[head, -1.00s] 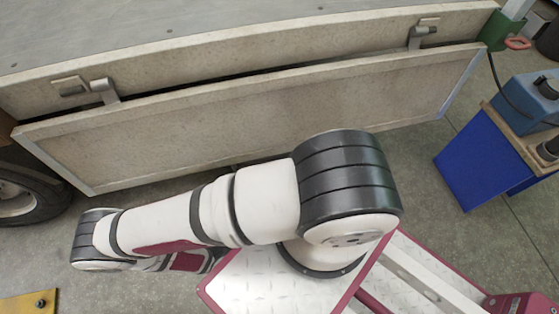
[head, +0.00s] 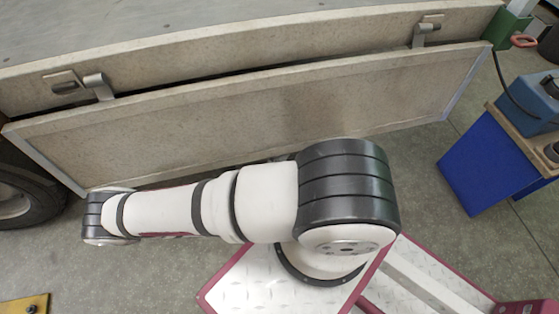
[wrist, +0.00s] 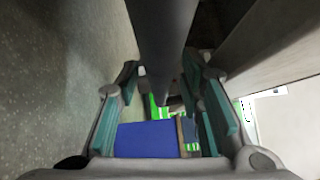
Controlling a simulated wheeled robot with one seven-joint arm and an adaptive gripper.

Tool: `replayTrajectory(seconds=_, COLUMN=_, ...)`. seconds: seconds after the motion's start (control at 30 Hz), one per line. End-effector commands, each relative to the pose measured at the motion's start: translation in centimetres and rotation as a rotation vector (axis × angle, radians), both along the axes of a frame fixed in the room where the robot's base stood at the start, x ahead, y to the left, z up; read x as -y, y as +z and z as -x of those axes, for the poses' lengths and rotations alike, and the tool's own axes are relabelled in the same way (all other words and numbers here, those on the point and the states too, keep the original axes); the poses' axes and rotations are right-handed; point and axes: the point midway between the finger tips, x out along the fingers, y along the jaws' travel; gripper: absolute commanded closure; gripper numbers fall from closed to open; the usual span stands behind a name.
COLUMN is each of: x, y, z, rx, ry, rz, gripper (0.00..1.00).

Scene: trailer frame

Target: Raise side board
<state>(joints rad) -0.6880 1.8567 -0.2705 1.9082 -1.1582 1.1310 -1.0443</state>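The side board (head: 260,115) is a long beige panel with a metal-edged frame. In the head view it hangs tilted outward below the trailer bed's edge, with a dark gap along its top. My gripper is hidden in the head view behind my arm and the board. In the wrist view my gripper (wrist: 165,98) shows two teal-padded fingers spread apart. A dark round bar (wrist: 165,40) runs down the picture between them; I cannot tell whether it touches either finger. A pale panel (wrist: 265,40), seemingly the board, is close at the right.
Two metal latches, left (head: 98,87) and right (head: 420,36), sit on the bed's edge (head: 250,50). A wheel (head: 25,200) is at the left. A blue stand (head: 475,165) with containers is at the right, also in the wrist view (wrist: 145,138). The floor between is clear.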

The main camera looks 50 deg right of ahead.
Motion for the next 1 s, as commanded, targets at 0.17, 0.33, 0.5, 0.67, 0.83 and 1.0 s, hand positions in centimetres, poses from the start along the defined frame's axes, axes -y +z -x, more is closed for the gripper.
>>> replayTrajectory(seconds=0.17, x=0.1, y=0.0, z=0.0, rx=0.000, ry=0.000, rz=0.000, gripper=0.65)
replayTrajectory(seconds=0.33, x=0.0, y=0.0, z=0.0, rx=0.000, ry=0.000, rz=0.000, gripper=0.88)
replayTrajectory(seconds=0.5, x=0.0, y=0.0, z=0.0, rx=0.001, ry=0.000, rz=0.000, gripper=1.00)
replayTrajectory(seconds=0.67, x=-0.1, y=0.0, z=0.1, rx=-0.002, ry=0.000, rz=-0.003, gripper=1.00)
replayTrajectory(seconds=0.83, x=-0.8, y=0.3, z=0.7, rx=-0.024, ry=0.000, rz=-0.020, gripper=1.00)
replayTrajectory(seconds=1.0, x=-2.8, y=1.0, z=2.3, rx=-0.085, ry=0.001, rz=-0.063, gripper=1.00)
